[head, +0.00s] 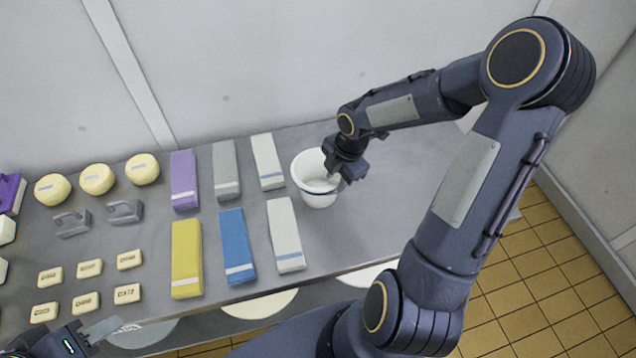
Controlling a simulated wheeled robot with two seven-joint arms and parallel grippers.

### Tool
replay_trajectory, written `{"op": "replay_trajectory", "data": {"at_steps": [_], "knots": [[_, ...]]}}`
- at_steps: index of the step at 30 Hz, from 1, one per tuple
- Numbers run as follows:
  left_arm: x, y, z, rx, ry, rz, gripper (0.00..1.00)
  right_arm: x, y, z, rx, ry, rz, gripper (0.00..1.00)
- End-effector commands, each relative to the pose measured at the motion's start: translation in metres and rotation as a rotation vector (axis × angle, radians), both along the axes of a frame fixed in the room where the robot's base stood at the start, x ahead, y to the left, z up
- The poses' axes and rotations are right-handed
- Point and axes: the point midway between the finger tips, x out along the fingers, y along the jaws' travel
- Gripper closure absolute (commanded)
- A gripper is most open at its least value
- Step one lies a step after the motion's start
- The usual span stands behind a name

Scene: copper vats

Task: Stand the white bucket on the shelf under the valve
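The white bucket (309,184) stands upright on a grey metal counter (385,228), right of the rows of blocks. It has a thin dark line near its base, and its open top shows. My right gripper (338,176) reaches down at the bucket's right rim and covers part of it. Its fingers are small and partly hidden, so I cannot tell whether they are closed on the rim. My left gripper (103,328) is at the bottom left, near the counter's front edge, cut off by the frame; its opening is unclear. No valve is in view.
Left of the bucket lie a white block (285,235), a blue block (237,246), a yellow block (186,258) and several others. Round yellow cheeses (97,179) and small labelled bars (128,293) lie further left. The counter right of the bucket is bare. A wall (250,65) stands behind.

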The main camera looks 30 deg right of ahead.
Motion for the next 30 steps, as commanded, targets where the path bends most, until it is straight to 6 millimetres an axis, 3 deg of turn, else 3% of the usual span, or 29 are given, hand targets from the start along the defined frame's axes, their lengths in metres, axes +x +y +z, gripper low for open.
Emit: {"op": "replay_trajectory", "data": {"at_steps": [12, 22, 29, 30], "knots": [[0.0, 0.0, 0.0, 0.0, 0.0, 0.0, 0.64, 0.003, 0.013, -0.055, 0.002, 0.003, 0.0, 0.7], [0.0, 0.0, 0.0, 0.0, 0.0, 0.0, 0.64, 0.004, 0.013, -0.061, 0.001, 0.002, -0.005, 0.7], [0.0, 0.0, 0.0, 0.0, 0.0, 0.0, 0.64, 0.004, 0.013, -0.061, 0.001, 0.002, -0.005, 1.0], [0.0, 0.0, 0.0, 0.0, 0.0, 0.0, 0.64, 0.004, 0.013, -0.061, 0.001, 0.002, -0.005, 1.0]]}}
